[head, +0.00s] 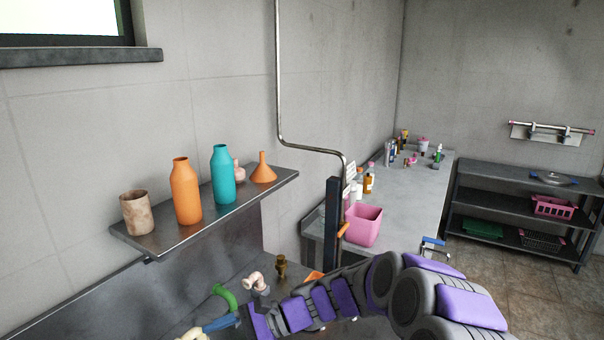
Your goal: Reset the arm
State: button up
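My arm, grey with purple panels, reaches from the lower right to the bottom middle of the head view. Its far end, where my gripper (258,322) is, lies low over the metal work surface near the bottom edge. The fingers cannot be made out, so neither their opening nor a hold on anything is clear. A blue and cream piece (218,324) shows just left of the arm's end; I cannot tell whether it touches. A green curved piece (225,296), a pale pipe elbow (257,283) and a brass fitting (281,266) are just behind the arm's end.
A wall shelf (215,216) holds a stone-like cup (136,213), an orange bottle (185,192), a teal bottle (223,174) and an orange funnel (263,168). A pink bin (363,226) stands on the long counter (404,203). A dark rack (500,204) stands right; open floor lies before it.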

jog(key=s+d+n+h, duration=0.65)
jog(key=s+d, duration=0.45)
jog(key=s, duration=0.4)
jog(key=s+d+f+n+t+h, duration=0.1)
jog(key=s+d+h, duration=0.3)
jog(key=d, duration=0.5)
jog(key=s+d+n+t+h, duration=0.1)
jog(key=s+d+h, duration=0.2)
jog(key=s+d, duration=0.5)
jog(key=shift+s+d+f+h, duration=0.35)
jog(key=shift+d+f, duration=0.05)
jog(key=shift+d, duration=0.6)
